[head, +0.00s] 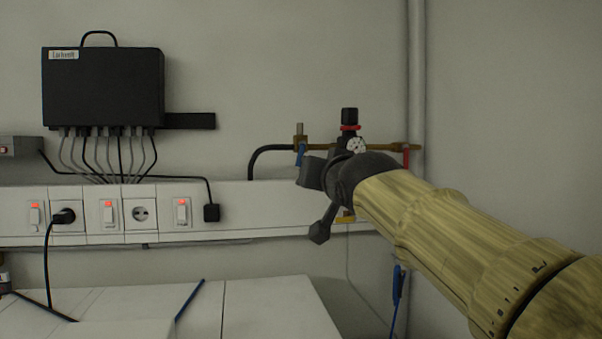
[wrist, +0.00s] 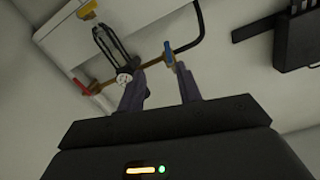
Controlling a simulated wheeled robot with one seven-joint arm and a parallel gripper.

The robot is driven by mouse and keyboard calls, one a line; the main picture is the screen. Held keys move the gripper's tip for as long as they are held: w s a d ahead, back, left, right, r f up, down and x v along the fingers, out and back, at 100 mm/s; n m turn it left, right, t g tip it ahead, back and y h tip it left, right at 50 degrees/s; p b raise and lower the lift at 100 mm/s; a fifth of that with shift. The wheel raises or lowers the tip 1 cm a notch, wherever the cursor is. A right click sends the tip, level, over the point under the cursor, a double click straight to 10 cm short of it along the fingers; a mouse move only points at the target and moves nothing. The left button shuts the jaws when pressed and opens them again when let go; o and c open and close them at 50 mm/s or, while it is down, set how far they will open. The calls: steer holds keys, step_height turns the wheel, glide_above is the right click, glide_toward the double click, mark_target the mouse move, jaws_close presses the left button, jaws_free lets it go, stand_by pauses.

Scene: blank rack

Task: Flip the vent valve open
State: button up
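A brass pipe (head: 390,146) runs along the wall with several coloured handles. A blue handle (head: 301,155) hangs down at its left end, and it also shows in the wrist view (wrist: 169,53). A red handle (head: 406,156) hangs at the right end; it also shows in the wrist view (wrist: 82,88). A yellow handle (head: 345,218) sits lower, partly behind my gripper. I cannot tell by label which is the vent valve. My gripper (head: 316,201) is open and empty just below the blue handle in the head view. In the wrist view the blue handle lies ahead, between the fingers' directions.
A black regulator with a red ring (head: 349,122) and a white gauge (head: 356,145) stands beside my gripper. A black hose (head: 262,155) leaves the pipe's left end. A white socket rail (head: 240,212) and white worktop (head: 270,305) lie below. A black box (head: 103,88) hangs left.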

mark_target(300, 153)
steer(key=shift+s+a+r+t, duration=0.1)
steer(key=shift+a+r+t, duration=0.05)
steer(key=shift+r, duration=0.35)
steer(key=shift+a+r+t, duration=0.1)
steer(key=shift+r+t, duration=0.05)
steer(key=shift+r, duration=0.35)
steer(key=p+x, duration=0.9)
steer(key=x, duration=0.8)
steer(key=shift+w+a, duration=0.25)
steer(key=shift+w, duration=0.05)
jaws_close()
